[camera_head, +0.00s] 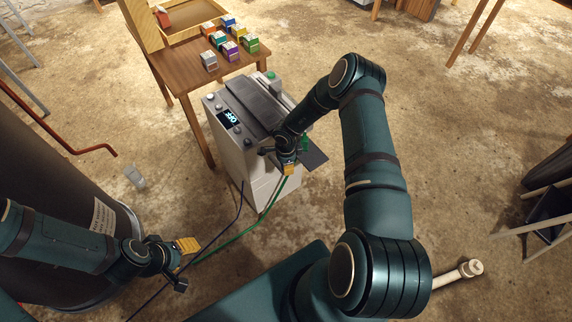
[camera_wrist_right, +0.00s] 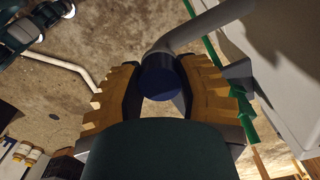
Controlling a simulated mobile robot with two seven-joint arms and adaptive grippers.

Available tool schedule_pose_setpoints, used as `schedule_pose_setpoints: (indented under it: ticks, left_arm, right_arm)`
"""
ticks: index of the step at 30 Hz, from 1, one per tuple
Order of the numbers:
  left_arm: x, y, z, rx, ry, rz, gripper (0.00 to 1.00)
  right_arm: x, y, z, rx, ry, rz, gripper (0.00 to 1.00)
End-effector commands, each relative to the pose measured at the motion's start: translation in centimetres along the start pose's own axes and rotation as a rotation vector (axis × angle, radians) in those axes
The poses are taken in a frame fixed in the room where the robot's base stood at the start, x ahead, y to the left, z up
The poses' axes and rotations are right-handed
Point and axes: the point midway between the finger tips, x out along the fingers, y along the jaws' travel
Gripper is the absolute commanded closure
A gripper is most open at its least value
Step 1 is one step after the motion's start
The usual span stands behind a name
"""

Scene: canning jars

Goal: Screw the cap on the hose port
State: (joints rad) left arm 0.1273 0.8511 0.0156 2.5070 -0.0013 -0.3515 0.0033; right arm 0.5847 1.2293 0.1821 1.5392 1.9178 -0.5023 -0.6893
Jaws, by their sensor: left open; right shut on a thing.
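In the right wrist view a dark blue round cap (camera_wrist_right: 162,84) sits between the yellow fingers of my right gripper (camera_wrist_right: 160,92), which is shut on it. A grey bent pipe (camera_wrist_right: 205,26), seemingly the hose port, meets the cap's far side; I cannot tell whether they are threaded together. In the head view my right gripper (camera_head: 288,168) is low beside the grey machine (camera_head: 262,165), and the cap is hidden there. My left gripper (camera_head: 184,262) is open at lower left, close to a green hose (camera_head: 225,244); I see nothing held in it.
The machine's display (camera_head: 229,118) reads OFF. A wooden table (camera_head: 182,74) behind it carries several coloured boxes (camera_head: 231,47). A dark barrel (camera_head: 55,190) stands at left, with a clear cup (camera_head: 135,177) on the floor nearby. A dark cable (camera_head: 238,208) runs beside the green hose.

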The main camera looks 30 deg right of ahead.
Motion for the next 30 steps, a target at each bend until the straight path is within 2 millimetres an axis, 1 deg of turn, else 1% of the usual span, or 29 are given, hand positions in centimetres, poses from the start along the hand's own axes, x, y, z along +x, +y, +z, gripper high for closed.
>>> schedule_pose_setpoints:
  ticks: [2, 9, 12, 15, 23, 26, 30]
  left_arm:
    - [-0.04, 0.02, 0.00, 0.000, 0.000, 0.000, 0.49]
    - [-0.26, 0.10, -0.02, 0.000, 0.000, 0.000, 0.49]
    - [-0.29, 0.11, -0.02, 0.000, 0.000, 0.000, 0.49]
    - [-0.29, 0.11, -0.02, 0.000, 0.000, 0.000, 0.49]
    - [-0.29, 0.11, -0.02, 0.000, 0.000, 0.000, 0.49]
    - [-0.35, 0.14, -0.03, 0.000, 0.000, 0.000, 0.49]
    - [-0.47, 0.18, -0.04, 0.000, 0.000, 0.000, 0.49]
  right_arm:
    - [-0.02, -0.02, -0.01, 0.027, 0.000, -0.001, 1.00]
    - [-0.05, -0.03, -0.02, 0.297, 0.000, -0.001, 1.00]
    - [-0.03, -0.03, -0.04, 0.374, 0.001, -0.001, 1.00]
    - [-0.02, -0.03, -0.04, 0.401, 0.001, -0.001, 1.00]
    - [-0.01, -0.03, -0.04, 0.407, 0.001, -0.001, 1.00]
    - [-0.03, -0.03, -0.04, 0.473, 0.001, -0.001, 1.00]
    - [-0.05, -0.04, -0.05, 0.645, 0.001, -0.001, 1.00]
